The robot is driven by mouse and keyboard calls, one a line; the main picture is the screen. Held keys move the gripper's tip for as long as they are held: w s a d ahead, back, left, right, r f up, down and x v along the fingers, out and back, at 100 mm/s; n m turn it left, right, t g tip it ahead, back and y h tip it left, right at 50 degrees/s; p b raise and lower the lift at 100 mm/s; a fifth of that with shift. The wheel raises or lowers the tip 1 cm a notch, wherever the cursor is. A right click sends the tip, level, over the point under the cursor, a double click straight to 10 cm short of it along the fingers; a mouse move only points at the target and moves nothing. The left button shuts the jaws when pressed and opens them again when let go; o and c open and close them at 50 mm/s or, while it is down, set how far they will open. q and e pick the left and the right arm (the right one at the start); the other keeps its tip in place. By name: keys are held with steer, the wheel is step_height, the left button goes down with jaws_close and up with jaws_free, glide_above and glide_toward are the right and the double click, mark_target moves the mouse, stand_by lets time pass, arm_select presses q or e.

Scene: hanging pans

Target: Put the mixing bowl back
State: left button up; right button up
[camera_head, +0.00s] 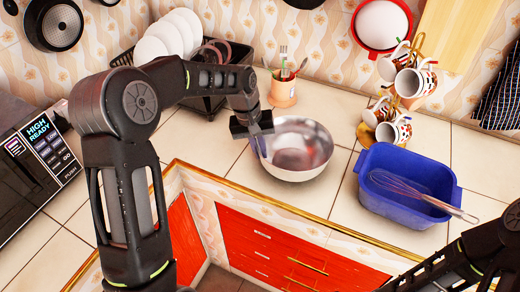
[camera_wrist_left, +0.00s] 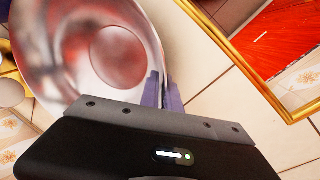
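The shiny metal mixing bowl (camera_head: 303,148) is upright at the front of the tiled counter, near its inner corner. It also shows in the left wrist view (camera_wrist_left: 85,50), where I look into its inside. My left gripper (camera_head: 261,144) is at the bowl's left rim, pointing down. In the left wrist view its two fingers (camera_wrist_left: 163,92) are close together, one inside the bowl and one outside, with the rim between them. I cannot tell whether the bowl's base touches the counter. Of my right arm only dark links show at the lower right; its gripper is out of view.
A blue tub (camera_head: 402,205) with a whisk (camera_head: 425,196) stands right of the bowl. A mug tree with cups (camera_head: 415,80), a utensil pot (camera_head: 283,90) and a dish rack (camera_head: 215,98) stand behind. A microwave (camera_head: 35,150) is at left. A red colander (camera_head: 381,24) and pans hang on the wall.

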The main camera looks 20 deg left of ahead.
arm_select(q)
steer(key=o, duration=0.4)
steer(key=shift+r, duration=0.1)
steer(key=b+v, duration=0.1)
steer(key=v, duration=1.1)
steer(key=shift+r, duration=0.1)
